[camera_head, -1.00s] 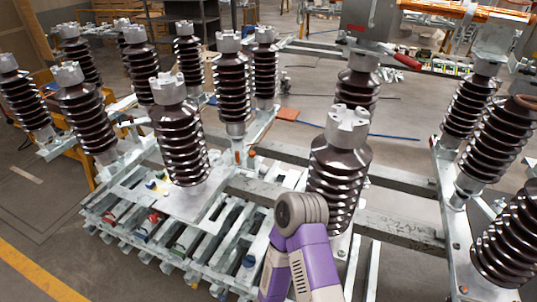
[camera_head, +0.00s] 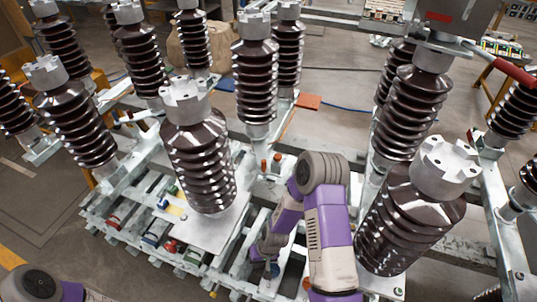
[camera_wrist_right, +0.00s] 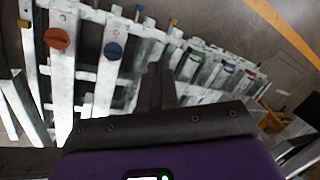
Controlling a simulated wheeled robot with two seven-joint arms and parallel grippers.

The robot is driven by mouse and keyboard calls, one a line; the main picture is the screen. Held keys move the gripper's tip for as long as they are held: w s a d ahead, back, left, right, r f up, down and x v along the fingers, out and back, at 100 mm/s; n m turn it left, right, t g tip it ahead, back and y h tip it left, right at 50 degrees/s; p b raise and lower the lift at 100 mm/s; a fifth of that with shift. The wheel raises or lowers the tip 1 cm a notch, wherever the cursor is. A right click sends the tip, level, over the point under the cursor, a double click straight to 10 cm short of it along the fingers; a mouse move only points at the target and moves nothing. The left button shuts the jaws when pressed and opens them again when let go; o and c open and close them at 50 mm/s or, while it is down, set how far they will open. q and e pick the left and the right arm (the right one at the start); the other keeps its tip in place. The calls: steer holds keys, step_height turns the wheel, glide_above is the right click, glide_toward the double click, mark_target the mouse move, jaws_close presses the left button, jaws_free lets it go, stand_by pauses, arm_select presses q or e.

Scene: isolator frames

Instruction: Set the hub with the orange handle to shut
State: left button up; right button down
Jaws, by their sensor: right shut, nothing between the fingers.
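The hub with the orange handle shows in the right wrist view as a round orange disc (camera_wrist_right: 57,38) on a pale metal bar at the upper left. An orange spot (camera_head: 306,283) beside my right arm in the head view appears to be the same handle. My right gripper (camera_wrist_right: 157,80) is shut and empty, with its dark fingers over the pale rails, apart from the orange disc and to its right. In the head view my right gripper (camera_head: 262,252) is small and partly hidden by my arm. The orange handle's exact setting is unclear. My left gripper is out of view.
A blue disc (camera_wrist_right: 113,51) sits on the bar beside the orange one. Green (camera_wrist_right: 195,55) and red (camera_wrist_right: 250,73) handles are further right. Tall brown ribbed insulators (camera_head: 203,160) (camera_head: 412,220) stand close on both sides of my right arm.

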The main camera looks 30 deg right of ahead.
steer(key=w+d+r+t+p, duration=0.2)
steer(key=w+d+r, duration=0.7)
steer(key=w+d, duration=0.45)
steer(key=w+d+r+t+p, duration=0.1)
steer(key=w+d+r+t, duration=0.35)
steer(key=d+r, duration=1.05)
steer(key=w+a+f+g+p, duration=0.1)
steer(key=w+a+f, duration=0.6)
steer(key=w, duration=0.1)
steer(key=shift+a+p, duration=0.3)
steer(key=shift+p, duration=0.1)
